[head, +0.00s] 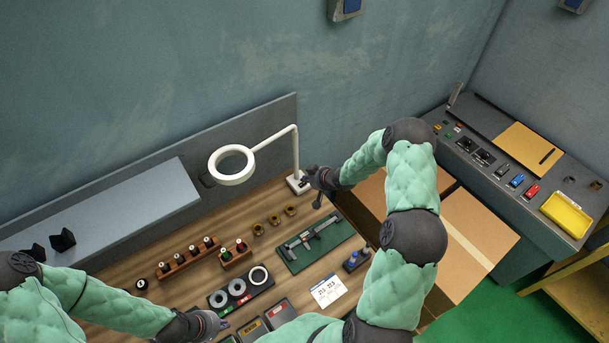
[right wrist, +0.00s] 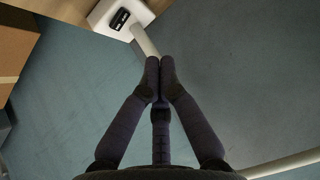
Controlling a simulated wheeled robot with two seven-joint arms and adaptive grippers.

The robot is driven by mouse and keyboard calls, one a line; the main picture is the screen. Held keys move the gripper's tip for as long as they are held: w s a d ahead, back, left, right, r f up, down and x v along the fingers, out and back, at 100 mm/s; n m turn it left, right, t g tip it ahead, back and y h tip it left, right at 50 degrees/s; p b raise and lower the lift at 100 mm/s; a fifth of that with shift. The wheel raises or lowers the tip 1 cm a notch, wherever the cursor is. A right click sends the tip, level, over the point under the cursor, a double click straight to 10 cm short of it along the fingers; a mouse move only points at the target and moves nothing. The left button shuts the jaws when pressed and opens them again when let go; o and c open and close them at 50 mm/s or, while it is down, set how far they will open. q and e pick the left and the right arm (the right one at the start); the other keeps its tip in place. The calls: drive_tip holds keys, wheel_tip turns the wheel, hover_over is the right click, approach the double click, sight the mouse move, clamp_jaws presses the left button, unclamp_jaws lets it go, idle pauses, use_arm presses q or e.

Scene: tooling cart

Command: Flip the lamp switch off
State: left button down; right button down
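The white ring lamp (head: 232,166) stands at the back of the wooden bench, its post rising from a white base (head: 296,184). In the right wrist view the white lamp base (right wrist: 98,28) shows at the top left, with a black rocker switch (right wrist: 119,19) on it. My right gripper (head: 311,180) is beside the lamp base. Its fingertips (right wrist: 160,64) meet in the right wrist view, with nothing seen between them, in front of the lamp post and apart from the switch. Which way the switch is tipped I cannot tell. My left gripper (head: 222,323) is low over the bench's front; its fingers are too small to read.
A green mat with a caliper (head: 318,241), brass rings (head: 274,219), wooden racks (head: 187,258) and a black gauge tray (head: 241,290) cover the bench. A cardboard box (head: 478,232) stands right of it, below a grey console (head: 520,170). A wall is behind the lamp.

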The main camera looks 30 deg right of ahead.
drive_tip(key=v, duration=0.2)
drive_tip(key=shift+s+a+r+p, duration=0.15)
drive_tip(key=shift+s+r+p, duration=0.1)
drive_tip(key=shift+s+p, duration=0.1)
idle(0.4)
